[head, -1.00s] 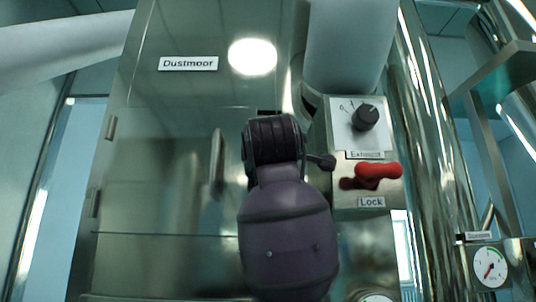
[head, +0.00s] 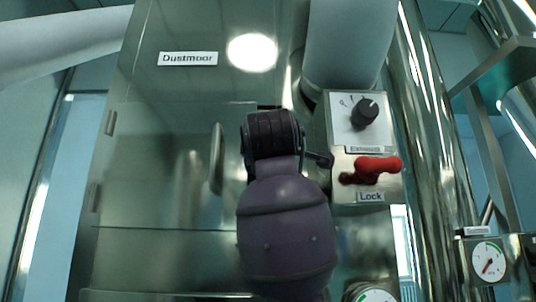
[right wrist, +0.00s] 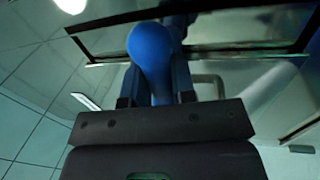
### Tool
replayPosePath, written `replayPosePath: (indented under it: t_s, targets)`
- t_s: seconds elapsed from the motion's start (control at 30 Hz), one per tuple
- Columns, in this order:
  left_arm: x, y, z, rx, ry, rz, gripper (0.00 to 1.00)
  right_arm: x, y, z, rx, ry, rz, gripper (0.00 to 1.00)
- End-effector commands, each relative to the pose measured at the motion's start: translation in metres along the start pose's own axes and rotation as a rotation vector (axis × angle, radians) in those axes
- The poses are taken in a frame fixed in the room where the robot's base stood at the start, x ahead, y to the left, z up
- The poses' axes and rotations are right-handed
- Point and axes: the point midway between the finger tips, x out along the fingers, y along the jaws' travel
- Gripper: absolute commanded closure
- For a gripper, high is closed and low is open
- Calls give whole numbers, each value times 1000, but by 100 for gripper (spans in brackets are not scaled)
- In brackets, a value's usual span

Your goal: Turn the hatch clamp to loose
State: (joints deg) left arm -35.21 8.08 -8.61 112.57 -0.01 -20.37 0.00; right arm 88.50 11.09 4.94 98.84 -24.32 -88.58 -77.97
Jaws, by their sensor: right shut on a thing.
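In the right wrist view a smooth blue rounded handle (right wrist: 150,45), which looks to be the hatch clamp, sits between the two dark fingers of my right gripper (right wrist: 157,88). The gripper is shut on it. The clamp's base is hidden behind the handle and fingers. In the head view my purple right forearm and dark wrist stand in front of the steel cabinet front (head: 165,130) and hide the gripper and the clamp. My left gripper is not in view.
Right of my wrist is a panel with a black knob (head: 364,112) and a red handle (head: 376,169) above a "Lock" label (head: 370,196). A vertical bar handle (head: 216,158) is on the left. Shiny pipes and a gauge (head: 488,262) stand at the right.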

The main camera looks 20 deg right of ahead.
Motion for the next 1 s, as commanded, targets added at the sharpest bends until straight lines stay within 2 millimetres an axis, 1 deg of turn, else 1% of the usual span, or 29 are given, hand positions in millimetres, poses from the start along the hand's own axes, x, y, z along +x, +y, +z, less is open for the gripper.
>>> replayPosePath:
  t_s: [0.27, 0.6, 1.0]
  targets:
    - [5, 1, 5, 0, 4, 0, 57, 0, -2, -1, 185, -37, -2, 99]
    - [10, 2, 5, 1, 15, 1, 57, 0, -1, -1, 501, -98, -2, 99]
    - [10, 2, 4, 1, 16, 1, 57, 0, 0, -2, 873, -173, -3, 99]
